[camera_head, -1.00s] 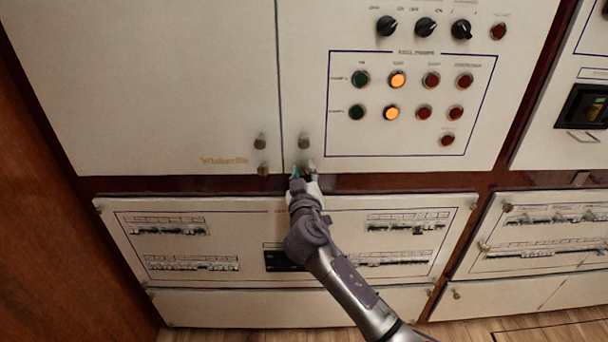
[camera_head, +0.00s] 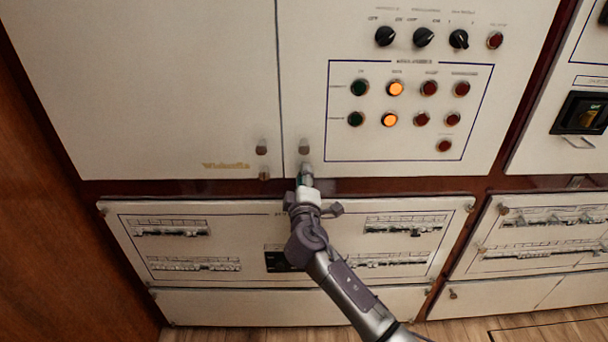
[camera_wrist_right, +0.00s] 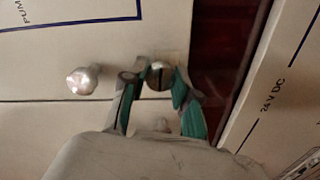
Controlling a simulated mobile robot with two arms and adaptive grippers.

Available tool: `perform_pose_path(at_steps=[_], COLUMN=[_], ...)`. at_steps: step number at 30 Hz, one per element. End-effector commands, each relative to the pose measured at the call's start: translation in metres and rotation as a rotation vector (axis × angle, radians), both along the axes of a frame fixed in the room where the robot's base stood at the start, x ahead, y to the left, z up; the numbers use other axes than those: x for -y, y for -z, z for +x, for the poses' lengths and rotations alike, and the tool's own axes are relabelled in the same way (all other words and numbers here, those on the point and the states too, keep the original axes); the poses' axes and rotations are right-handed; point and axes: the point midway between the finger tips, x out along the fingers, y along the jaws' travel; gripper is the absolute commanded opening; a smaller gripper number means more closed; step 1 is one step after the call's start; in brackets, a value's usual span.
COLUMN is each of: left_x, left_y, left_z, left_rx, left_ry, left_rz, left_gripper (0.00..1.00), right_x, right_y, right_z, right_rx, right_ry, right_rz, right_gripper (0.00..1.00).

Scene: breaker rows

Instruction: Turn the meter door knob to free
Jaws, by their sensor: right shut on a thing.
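My right gripper (camera_head: 306,180) is at the lower corner of the right white door, where its lower knob sits. In the right wrist view, the gripper (camera_wrist_right: 158,88) has its two green-padded fingers on either side of this round metal knob (camera_wrist_right: 158,76), shut on it. A dark slot shows across the knob's face. In the head view the fingers largely cover this knob. My left gripper is not in view.
Another knob (camera_head: 304,147) sits just above on the same door; it also shows in the wrist view (camera_wrist_right: 82,80). The left door has two knobs (camera_head: 261,147) across the seam. A breaker panel (camera_head: 330,220) lies below. Switches and lamps are at upper right.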

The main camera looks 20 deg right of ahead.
Motion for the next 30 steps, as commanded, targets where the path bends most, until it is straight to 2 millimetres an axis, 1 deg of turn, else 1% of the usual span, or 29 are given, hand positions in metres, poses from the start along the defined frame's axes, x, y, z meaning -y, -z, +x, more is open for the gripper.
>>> perform_pose_path(at_steps=[9,24,25,28,29,30], left_x=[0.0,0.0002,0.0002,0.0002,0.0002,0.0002], left_y=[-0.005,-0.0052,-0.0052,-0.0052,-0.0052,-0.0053], left_z=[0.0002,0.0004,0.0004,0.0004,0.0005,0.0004], left_rx=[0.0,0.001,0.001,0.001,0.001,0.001], left_ry=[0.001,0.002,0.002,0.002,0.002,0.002], left_rz=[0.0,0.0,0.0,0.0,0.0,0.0], left_gripper=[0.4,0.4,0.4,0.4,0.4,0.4], right_x=[-0.0001,-0.0003,-0.0003,-0.0002,-0.0002,-0.0002], right_y=[0.0002,0.0007,0.0007,0.0006,0.0006,0.0006], right_z=[-0.0002,-0.0001,-0.0001,-0.0001,-0.0001,-0.0001], right_rx=[-0.028,-0.032,-0.033,-0.032,-0.032,-0.032], right_ry=[0.0,-0.001,-0.001,-0.001,-0.001,-0.001], right_rz=[-0.097,-0.112,-0.111,-0.111,-0.111,-0.111], right_gripper=[0.0,0.0,0.35,0.51,0.55,0.55])
